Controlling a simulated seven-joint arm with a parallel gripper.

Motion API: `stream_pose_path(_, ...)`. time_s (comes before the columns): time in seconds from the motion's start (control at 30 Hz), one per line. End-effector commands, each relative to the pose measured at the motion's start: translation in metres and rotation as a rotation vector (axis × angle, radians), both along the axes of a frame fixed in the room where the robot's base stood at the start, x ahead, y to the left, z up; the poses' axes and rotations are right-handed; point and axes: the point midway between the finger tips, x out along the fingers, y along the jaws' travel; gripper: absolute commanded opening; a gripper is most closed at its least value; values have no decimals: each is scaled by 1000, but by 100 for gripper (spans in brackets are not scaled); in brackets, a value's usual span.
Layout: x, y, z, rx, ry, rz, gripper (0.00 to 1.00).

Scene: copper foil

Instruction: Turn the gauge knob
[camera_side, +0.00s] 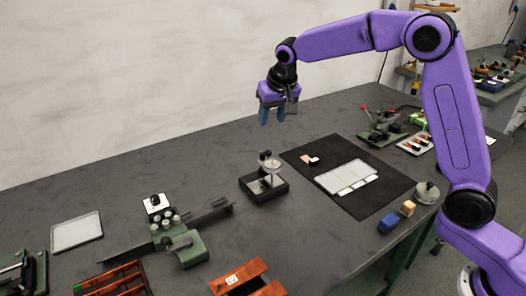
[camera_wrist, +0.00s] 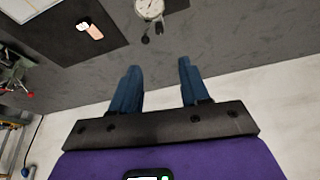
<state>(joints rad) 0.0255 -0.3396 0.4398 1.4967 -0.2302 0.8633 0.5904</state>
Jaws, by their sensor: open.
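The gauge (camera_side: 268,165) sits on a small stand with a dark square base near the middle of the bench. In the wrist view its round white dial (camera_wrist: 150,9) shows at the top edge, partly cut off, with small dark parts just below it. I cannot tell for certain which of these is the knob. My gripper (camera_side: 272,116) hangs in the air above and behind the gauge, pointing down. Its two blue fingers (camera_wrist: 160,68) are apart with nothing between them, and they do not touch the gauge.
A black mat (camera_side: 384,202) with pale pieces lies right of the gauge. A green vise-like fixture (camera_side: 188,250) with a long dark bar stands to the left. The bench behind the gauge is clear up to the wall.

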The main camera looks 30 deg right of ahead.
Motion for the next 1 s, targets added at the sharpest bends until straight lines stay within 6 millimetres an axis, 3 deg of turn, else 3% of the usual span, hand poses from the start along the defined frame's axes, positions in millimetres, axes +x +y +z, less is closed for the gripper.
stream_pose_path(0.7, 48, -8, -120, -2, 4, 1, 45)
stream_pose_path(1.0, 60, -10, -149, -1, 2, 1, 45)
